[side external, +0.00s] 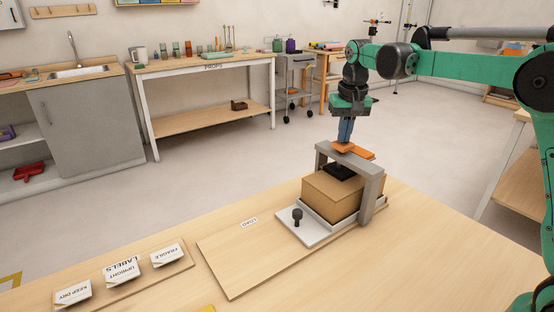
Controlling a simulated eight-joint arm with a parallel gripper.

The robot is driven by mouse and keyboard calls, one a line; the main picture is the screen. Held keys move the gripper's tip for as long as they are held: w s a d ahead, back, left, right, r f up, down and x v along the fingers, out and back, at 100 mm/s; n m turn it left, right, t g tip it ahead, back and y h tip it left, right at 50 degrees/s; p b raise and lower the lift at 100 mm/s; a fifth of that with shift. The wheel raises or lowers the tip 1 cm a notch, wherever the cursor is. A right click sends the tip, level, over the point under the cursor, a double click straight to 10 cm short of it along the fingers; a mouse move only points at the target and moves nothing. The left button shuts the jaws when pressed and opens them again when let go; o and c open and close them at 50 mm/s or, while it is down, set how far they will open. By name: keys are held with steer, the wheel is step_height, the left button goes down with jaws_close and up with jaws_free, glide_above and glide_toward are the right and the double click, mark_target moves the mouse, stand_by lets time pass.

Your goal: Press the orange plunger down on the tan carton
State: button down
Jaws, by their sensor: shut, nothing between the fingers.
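The tan carton (327,198) sits on a white base plate (300,235) under a grey frame (371,186). The orange plunger (358,151) shows as a flat orange piece at the top of the frame's crossbar. A black pad (341,171) lies below the crossbar, at the carton's top; whether it presses on the carton cannot be told. My gripper (344,140) is shut and empty, pointing straight down. Its fingertips are at the orange plunger's top and appear to touch it. The carton's back side is hidden by the frame.
A black knob (297,216) stands on the base plate's front left. A wooden board (228,262) marked LOAD lies beneath. Label blocks (121,270) stand at the lower left on the table. The table's right front is clear. A props bench (205,68) stands behind.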

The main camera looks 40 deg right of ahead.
steer(key=shift+f, duration=0.1)
steer(key=shift+r, duration=3.55)
steer(key=shift+s+a, duration=0.2)
steer(key=shift+a, duration=0.15)
steer(key=s+a+f+n+t, duration=0.2)
steer(key=s+a+f+n, duration=0.1)
steer(key=s+a+f, duration=0.2)
steer(key=s+a+f+n+t, duration=0.3)
steer(key=s+a, duration=0.3)
steer(key=s, duration=0.3)
steer(key=shift+s+f+t+y, duration=0.3)
steer(key=shift+s+f+y, duration=0.1)
steer(key=shift+f, duration=0.5)
